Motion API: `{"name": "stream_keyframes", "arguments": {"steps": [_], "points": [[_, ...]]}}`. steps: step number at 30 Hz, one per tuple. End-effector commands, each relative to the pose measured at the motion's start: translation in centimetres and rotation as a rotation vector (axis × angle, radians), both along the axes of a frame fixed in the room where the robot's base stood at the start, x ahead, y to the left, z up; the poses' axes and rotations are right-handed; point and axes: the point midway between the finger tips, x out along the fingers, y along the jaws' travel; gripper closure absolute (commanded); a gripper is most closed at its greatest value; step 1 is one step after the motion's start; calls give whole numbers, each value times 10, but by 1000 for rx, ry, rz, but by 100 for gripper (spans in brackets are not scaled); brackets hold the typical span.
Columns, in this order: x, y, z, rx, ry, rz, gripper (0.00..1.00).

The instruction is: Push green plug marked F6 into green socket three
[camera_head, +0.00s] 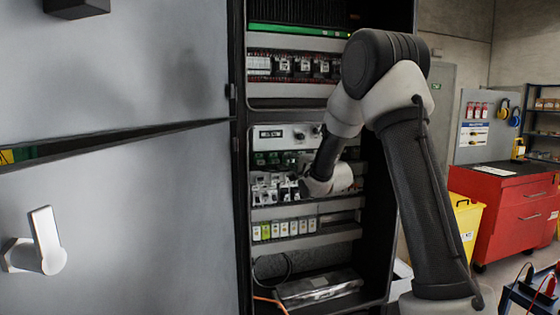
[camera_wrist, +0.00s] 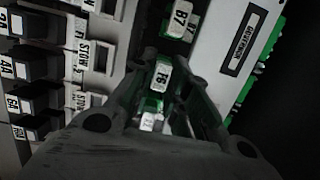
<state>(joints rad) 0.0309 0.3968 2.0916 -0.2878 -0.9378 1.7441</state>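The green plug marked F6 (camera_wrist: 160,76) is between the two fingers of my gripper (camera_wrist: 164,70) in the wrist view. Both fingertips lie close against its sides, and its white label faces the camera. Green and white parts show between the fingers below the label. In the head view my gripper (camera_head: 307,187) is in the open cabinet, in front of the lower part of the governor panel (camera_head: 297,131). A row of dark green sockets (camera_head: 268,158) shows left of my wrist there. I cannot make out which is socket three; my arm hides part of the row.
A dark block with a white label (camera_wrist: 183,20) stands just beyond the fingertips. A rack with STOW labels and labelled dark plugs (camera_wrist: 25,101) is at left. Green connectors (camera_wrist: 255,65) line the governor plate's edge. The cabinet door (camera_head: 115,220) stands left.

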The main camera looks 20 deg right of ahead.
Motion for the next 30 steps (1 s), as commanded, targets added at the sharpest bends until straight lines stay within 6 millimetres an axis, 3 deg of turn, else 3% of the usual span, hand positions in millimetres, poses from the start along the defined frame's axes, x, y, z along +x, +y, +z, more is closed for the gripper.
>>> {"name": "stream_keyframes", "arguments": {"steps": [3, 14, 30], "points": [[0, 0, 0, 0, 0, 0, 61], [-6, -1, 0, 0, 0, -1, 61], [-106, -22, 0, -1, 0, -1, 61]]}}
